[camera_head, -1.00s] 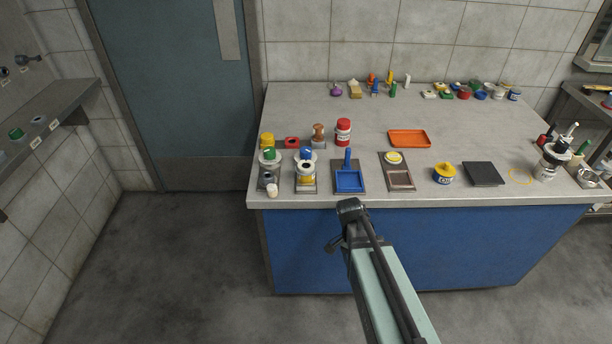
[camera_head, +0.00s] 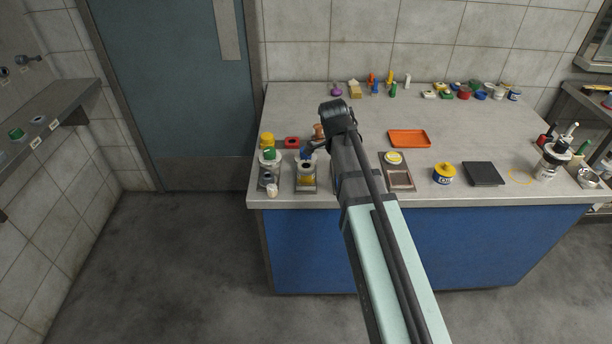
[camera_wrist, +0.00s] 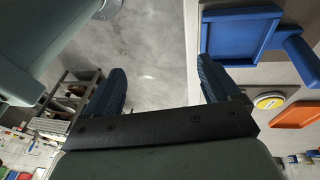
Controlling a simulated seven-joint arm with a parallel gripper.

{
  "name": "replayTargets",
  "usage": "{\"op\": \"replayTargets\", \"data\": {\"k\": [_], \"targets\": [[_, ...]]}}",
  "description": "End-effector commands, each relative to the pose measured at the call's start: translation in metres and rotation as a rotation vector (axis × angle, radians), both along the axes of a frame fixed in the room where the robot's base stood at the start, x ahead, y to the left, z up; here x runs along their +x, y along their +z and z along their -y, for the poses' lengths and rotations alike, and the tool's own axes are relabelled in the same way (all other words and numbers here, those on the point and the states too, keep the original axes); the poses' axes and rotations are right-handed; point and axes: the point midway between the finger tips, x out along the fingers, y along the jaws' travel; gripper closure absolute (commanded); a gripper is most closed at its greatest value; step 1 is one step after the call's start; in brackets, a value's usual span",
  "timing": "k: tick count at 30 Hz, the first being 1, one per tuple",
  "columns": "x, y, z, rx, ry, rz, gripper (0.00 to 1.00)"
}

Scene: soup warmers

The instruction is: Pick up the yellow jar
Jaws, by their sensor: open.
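Several things are yellow. A yellow-topped jar (camera_head: 267,140) stands behind the left warmer, and a jar with a yellow band (camera_head: 306,174) sits in the second warmer. A dark jar with a yellow lid (camera_head: 444,172) stands alone near the counter's front edge, right of centre. My gripper (camera_head: 312,149) is at the second warmer's top in the picture, partly hidden by its own wrist; I cannot tell its height. In the wrist view my gripper (camera_wrist: 160,80) is open, with only grey floor between its fingers and no jar.
A green-topped jar (camera_head: 269,155) sits in the left warmer, with a small white cup (camera_head: 272,190) in front. The blue tray (camera_wrist: 240,35) is near the right finger in the wrist view; my arm hides it in the head view. An orange tray (camera_head: 409,138) lies right of my arm.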

Motion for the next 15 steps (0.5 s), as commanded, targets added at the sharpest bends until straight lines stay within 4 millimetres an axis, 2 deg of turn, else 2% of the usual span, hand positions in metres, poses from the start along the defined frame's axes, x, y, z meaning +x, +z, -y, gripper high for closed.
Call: {"op": "replayTargets", "data": {"k": [1, 6, 9, 12, 15], "targets": [[0.024, 0.019, -0.018, 0.03, -0.003, 0.037, 0.11], [0.07, 0.067, -0.072, 0.149, -0.002, 0.13, 0.11], [0.086, 0.088, -0.096, 0.203, 0.0, 0.164, 0.11], [0.094, 0.101, -0.111, 0.237, 0.001, 0.184, 0.11], [0.096, 0.104, -0.116, 0.253, 0.002, 0.192, 0.11]]}}
